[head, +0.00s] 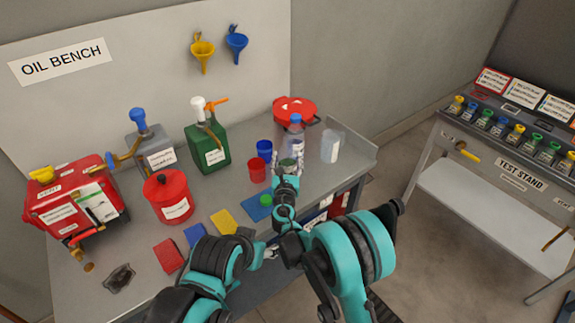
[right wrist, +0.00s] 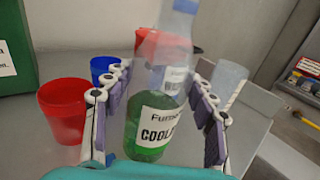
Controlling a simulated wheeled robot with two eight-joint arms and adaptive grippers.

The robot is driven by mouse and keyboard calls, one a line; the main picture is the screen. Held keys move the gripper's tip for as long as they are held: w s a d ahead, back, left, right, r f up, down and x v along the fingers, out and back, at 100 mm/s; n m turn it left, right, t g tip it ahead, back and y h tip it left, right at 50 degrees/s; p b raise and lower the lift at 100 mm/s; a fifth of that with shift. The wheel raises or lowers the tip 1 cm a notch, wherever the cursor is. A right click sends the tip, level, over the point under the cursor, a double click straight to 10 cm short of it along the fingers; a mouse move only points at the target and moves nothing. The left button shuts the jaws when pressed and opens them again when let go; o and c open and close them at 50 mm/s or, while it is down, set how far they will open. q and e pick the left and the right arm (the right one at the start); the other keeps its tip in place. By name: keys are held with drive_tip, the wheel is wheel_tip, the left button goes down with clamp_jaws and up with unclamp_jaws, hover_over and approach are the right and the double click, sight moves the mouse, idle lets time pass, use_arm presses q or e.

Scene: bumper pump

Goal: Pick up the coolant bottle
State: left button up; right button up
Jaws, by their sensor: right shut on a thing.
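The coolant bottle (head: 294,137) is clear with a blue cap and stands near the right end of the bench top in the head view. In the right wrist view the bottle (right wrist: 152,125) shows green liquid and a white label reading "COOL". My right gripper (head: 287,165) is shut on the bottle, with the fingers (right wrist: 158,110) on both sides of its body. I cannot tell whether its base touches the bench. My left arm (head: 215,262) is at the front edge of the bench; its gripper is mostly hidden and its jaws are unclear.
A red cup (head: 257,170) and a blue cup (head: 264,149) stand left of the bottle. A clear container (head: 331,146) is to its right, and a red-lidded pan (head: 295,108) is behind. A green can (head: 208,147) stands further left. The test stand (head: 520,165) is across a gap.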

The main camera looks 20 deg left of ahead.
sight(287, 152)
drive_tip(key=shift+r, duration=0.1)
drive_tip(key=shift+c, duration=0.2)
drive_tip(key=shift+r+p, duration=0.4)
drive_tip(key=shift+r, duration=0.3)
wheel_tip(287, 152, up, 3)
drive_tip(key=shift+f+p, duration=0.15)
drive_tip(key=shift+p, duration=0.5)
drive_tip(key=d+r+p, duration=0.1)
drive_tip(key=d+r, duration=0.2)
drive_tip(key=d, duration=0.2)
drive_tip(key=w+d+r+p, duration=0.1)
drive_tip(key=d+r+p, duration=0.1)
drive_tip(key=d, duration=0.4)
drive_tip(key=shift+d+r, duration=0.25)
drive_tip(key=shift+r, duration=0.6)
drive_tip(key=shift+w+d, duration=0.1)
